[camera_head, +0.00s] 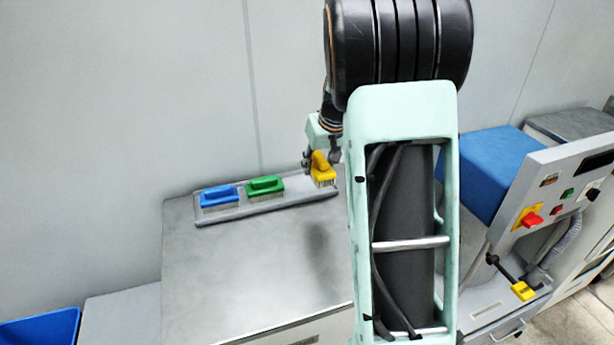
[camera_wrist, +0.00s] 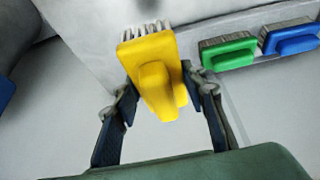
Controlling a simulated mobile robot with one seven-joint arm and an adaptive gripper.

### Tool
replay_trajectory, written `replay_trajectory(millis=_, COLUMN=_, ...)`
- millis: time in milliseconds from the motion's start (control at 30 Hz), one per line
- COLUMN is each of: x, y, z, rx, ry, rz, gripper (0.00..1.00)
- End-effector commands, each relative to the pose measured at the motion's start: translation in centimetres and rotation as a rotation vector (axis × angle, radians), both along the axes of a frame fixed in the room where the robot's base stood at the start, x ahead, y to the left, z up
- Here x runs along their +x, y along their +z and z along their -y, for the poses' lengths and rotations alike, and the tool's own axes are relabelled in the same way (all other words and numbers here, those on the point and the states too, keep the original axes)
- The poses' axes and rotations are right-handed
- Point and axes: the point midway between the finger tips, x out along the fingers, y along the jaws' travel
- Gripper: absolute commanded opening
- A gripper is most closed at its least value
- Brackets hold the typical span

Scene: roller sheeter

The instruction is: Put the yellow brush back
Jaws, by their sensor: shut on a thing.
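The yellow brush (camera_head: 322,169) is held in my gripper (camera_head: 311,163) at the right end of the grey tray (camera_head: 290,201). In the wrist view the yellow brush (camera_wrist: 153,62) sits between the two fingers of my gripper (camera_wrist: 160,100), with its handle toward the palm and its bristles pointing away. In the head view its bristles point down, over or close to the tray. I cannot tell whether they touch it.
A green brush (camera_head: 265,185) and a blue brush (camera_head: 219,196) stand on the tray to the left. The tray lies along the back of a metal table (camera_head: 265,270) by a wall. A control panel (camera_head: 560,195) and a blue block (camera_head: 490,165) are at the right. The table front is clear.

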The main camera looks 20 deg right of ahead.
Motion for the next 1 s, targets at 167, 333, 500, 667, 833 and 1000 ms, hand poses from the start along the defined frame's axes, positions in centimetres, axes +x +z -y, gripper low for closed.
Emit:
replay_trajectory(millis=167, x=3.3, y=-1.3, z=0.1, rx=-0.001, ry=0.002, rz=-0.001, gripper=0.19)
replay_trajectory(millis=333, x=5.8, y=-3.4, z=0.2, rx=0.001, ry=0.001, rz=-0.003, gripper=0.19)
replay_trajectory(millis=500, x=7.9, y=-5.8, z=0.3, rx=-0.001, ry=0.002, rz=-0.001, gripper=0.19)
replay_trajectory(millis=667, x=9.0, y=-7.1, z=0.3, rx=0.0, ry=0.001, rz=0.0, gripper=0.19)
replay_trajectory(millis=833, x=9.4, y=-7.7, z=0.3, rx=0.001, ry=0.001, rz=0.0, gripper=0.19)
replay_trajectory(millis=1000, x=9.6, y=-9.7, z=0.3, rx=0.001, ry=0.0, rz=-0.004, gripper=0.19)
